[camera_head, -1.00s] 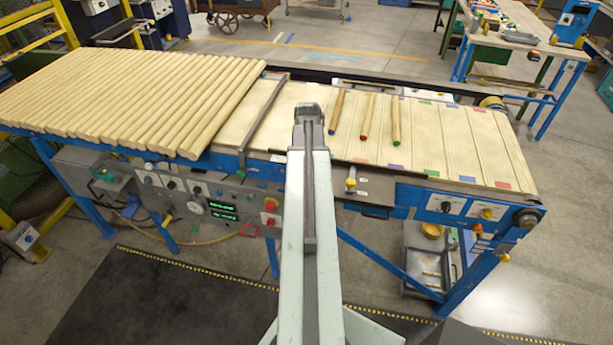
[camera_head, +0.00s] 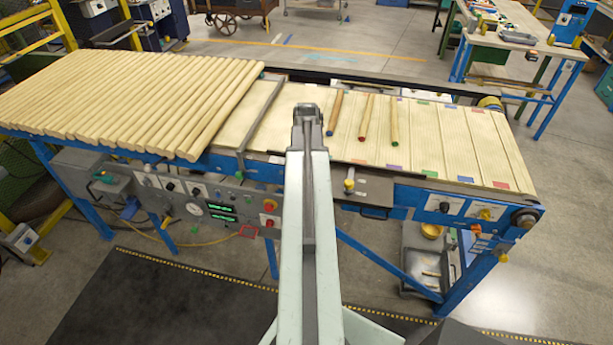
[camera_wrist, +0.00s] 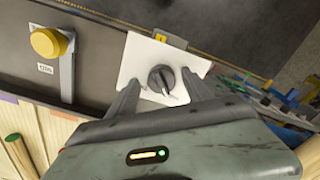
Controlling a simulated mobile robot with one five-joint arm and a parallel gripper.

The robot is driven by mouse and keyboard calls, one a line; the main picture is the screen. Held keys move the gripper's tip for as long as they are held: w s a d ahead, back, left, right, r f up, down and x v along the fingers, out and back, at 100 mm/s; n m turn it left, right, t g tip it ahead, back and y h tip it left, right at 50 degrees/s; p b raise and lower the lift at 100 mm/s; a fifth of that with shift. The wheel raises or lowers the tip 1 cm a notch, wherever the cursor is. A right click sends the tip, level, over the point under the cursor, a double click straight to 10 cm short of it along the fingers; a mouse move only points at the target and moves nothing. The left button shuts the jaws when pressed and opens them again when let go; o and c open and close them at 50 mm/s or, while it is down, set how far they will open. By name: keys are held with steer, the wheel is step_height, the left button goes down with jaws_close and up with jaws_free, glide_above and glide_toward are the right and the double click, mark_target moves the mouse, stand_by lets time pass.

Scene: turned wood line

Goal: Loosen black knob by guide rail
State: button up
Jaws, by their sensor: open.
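The black knob (camera_wrist: 161,79) sits on a white plate (camera_wrist: 137,58) in the wrist view, with a pale pointer mark toward the bottom of the picture. My gripper (camera_wrist: 161,81) is open, with one finger at each side of the knob and a visible gap on both sides. Nothing is held. How far the fingertips are from the plate is hard to tell. In the head view the knob is hidden behind my arm. The guide rail (camera_head: 262,115) is a grey bar across the belt, left of my arm.
A yellow knob (camera_wrist: 48,42) on a grey lever is left of the plate in the wrist view. Three colour-tipped rods (camera_head: 366,119) lie on the belt (camera_head: 455,135). Many pale rods (camera_head: 120,95) fill the left side. A control panel (camera_head: 190,200) hangs below.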

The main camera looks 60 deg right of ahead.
step_height(320, 180, up, 8)
steer(key=p, duration=0.7)
steer(key=shift+f, duration=0.2)
steer(key=w+a+f+n+b, duration=0.3)
steer(key=w+a+f+b, duration=0.1)
steer(key=w+a, duration=0.7)
steer(key=w+a+f+n+b, duration=0.3)
steer(key=w+a+f+b, duration=0.2)
steer(key=w+a, duration=0.7)
steer(key=a+f+n+b, duration=0.1)
steer(key=a+f+b, duration=0.1)
steer(key=a, duration=1.2)
steer(key=s+a+f+b, duration=0.1)
steer(key=a+f+b, duration=0.1)
steer(key=a, duration=1.1)
steer(key=shift+a+f+n+b, duration=0.35)
steer(key=shift+a+f+n, duration=0.05)
steer(key=shift+f, duration=0.05)
